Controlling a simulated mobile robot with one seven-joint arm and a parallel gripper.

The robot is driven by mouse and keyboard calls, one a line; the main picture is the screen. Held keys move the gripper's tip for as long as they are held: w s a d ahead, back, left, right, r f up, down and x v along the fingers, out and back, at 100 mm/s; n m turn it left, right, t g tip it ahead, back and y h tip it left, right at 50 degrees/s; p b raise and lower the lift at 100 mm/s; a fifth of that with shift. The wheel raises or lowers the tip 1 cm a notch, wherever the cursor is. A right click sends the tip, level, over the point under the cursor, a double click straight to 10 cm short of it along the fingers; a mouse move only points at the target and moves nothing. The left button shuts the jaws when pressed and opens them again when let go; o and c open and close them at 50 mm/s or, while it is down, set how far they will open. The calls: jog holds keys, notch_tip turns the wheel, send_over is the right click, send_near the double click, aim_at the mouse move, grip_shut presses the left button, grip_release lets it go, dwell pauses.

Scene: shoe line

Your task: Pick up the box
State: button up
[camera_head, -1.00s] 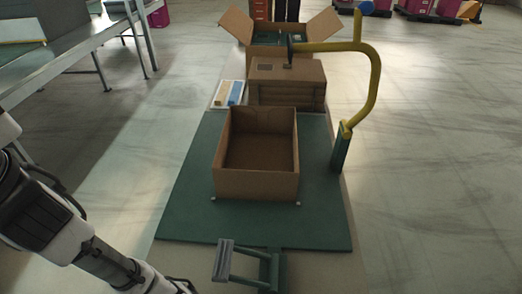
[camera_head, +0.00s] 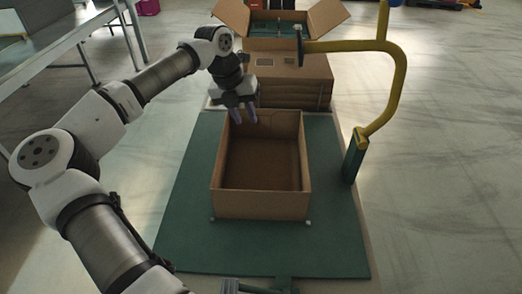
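An open, empty brown cardboard box (camera_head: 262,202) sits upright on a green platform (camera_head: 185,235) in the middle of the view. My gripper (camera_head: 243,116) hangs pointing down over the far left corner of the box, with its fingertips near the rim. The two fingers are apart with a gap between them, and I see nothing held. I cannot tell whether a finger touches the box wall. Farther back lie stacked flat cardboard pieces (camera_head: 290,85), and behind them stands another open cardboard box (camera_head: 329,18) with its flaps spread.
A yellow curved pipe (camera_head: 398,75) on a green post (camera_head: 354,158) rises right of the platform and arches over the stacked cardboard. A grey table (camera_head: 62,40) stands at the upper left. The floor to the right is clear.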

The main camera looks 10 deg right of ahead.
jog(key=w+a+f+n+y, duration=0.2)
jog(key=a+f+y, duration=0.1)
jog(key=a, duration=0.5)
jog(key=p, duration=0.4)
send_over(225, 172)
jog(key=shift+w+f, duration=0.15)
jog(key=shift+f, duration=3.1)
jog(key=shift+w+f, duration=0.15)
jog(key=shift+f, duration=3.1)
jog(key=shift+c, duration=0.4)
grip_shut()
